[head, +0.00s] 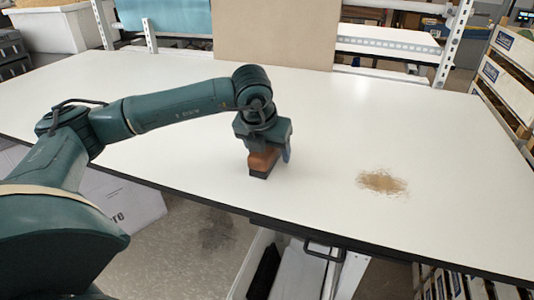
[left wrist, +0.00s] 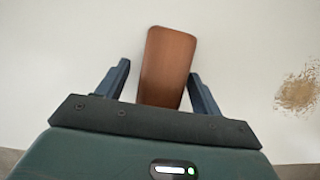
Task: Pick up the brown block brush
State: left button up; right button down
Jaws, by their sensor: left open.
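The brown block brush (head: 262,163) stands on the white table near its front edge, with dark bristles at its bottom. Its reddish-brown top also shows in the left wrist view (left wrist: 167,62). My left gripper (head: 270,157) is directly above and around the brush, pointing down. In the left wrist view its two fingers (left wrist: 160,80) are apart, one on each side of the brush, with a gap visible on the left and a narrower one on the right. My right gripper is in neither view.
A patch of brown crumbs (head: 382,182) lies on the white table (head: 420,120) to the right of the brush. A cardboard panel (head: 275,35) stands at the back edge. Crates (head: 505,80) stand on the right. The table between is clear.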

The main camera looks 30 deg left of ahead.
pick_arm(q)
jog(key=shift+f, duration=0.2)
jog(key=shift+c, duration=0.5)
jog(key=c, duration=1)
jog(key=shift+c, duration=0.2)
jog(key=shift+r, duration=0.15)
jog(key=shift+r+p, duration=0.25)
jog(key=shift+p, duration=0.1)
notch_tip(320, 180, up, 10)
jog(key=shift+f+b, duration=0.1)
jog(key=shift+b, duration=0.3)
jog(key=o, duration=0.5)
jog(key=c, duration=0.3)
